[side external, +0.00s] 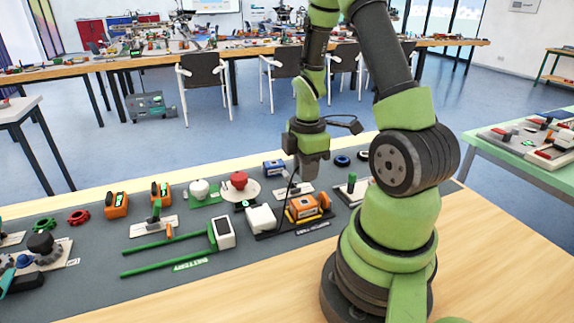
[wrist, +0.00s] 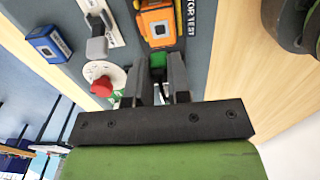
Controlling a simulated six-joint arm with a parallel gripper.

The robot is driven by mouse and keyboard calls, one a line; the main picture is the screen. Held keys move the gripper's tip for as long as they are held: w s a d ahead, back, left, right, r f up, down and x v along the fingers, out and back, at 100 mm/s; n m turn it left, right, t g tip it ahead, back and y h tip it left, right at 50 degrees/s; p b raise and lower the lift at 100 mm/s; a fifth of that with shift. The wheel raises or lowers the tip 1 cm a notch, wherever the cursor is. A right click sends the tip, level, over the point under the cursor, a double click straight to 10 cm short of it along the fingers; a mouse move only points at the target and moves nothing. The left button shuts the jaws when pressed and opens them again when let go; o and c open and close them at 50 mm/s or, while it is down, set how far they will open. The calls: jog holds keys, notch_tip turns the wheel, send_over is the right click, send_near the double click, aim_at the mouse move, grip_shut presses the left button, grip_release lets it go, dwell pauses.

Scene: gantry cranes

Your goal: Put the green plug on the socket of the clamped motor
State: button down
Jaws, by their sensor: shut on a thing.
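My gripper (wrist: 157,64) is shut on the green plug (wrist: 158,60), which shows between the two fingers in the wrist view. The clamped motor (wrist: 156,24) is an orange block just beyond the plug in that view. I cannot tell whether plug and motor touch. In the side view the motor (side external: 304,207) sits on a dark base with a label in front. My gripper (side external: 297,178) points down, close above and behind it. The plug is not clearly visible there, and the socket cannot be made out.
A white box (side external: 261,219) stands left of the motor. A red button (side external: 239,180), a blue block (side external: 274,168) and a lever on a white plate (side external: 352,187) are close by. A green-railed battery holder (side external: 222,233) is front left.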

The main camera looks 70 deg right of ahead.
aim_at(304, 202)
jog(key=shift+f, duration=2.5)
jog(key=shift+f, duration=0.4)
jog(key=c, duration=0.5)
grip_release()
jog(key=shift+r, duration=0.15)
jog(key=shift+r, duration=3.4)
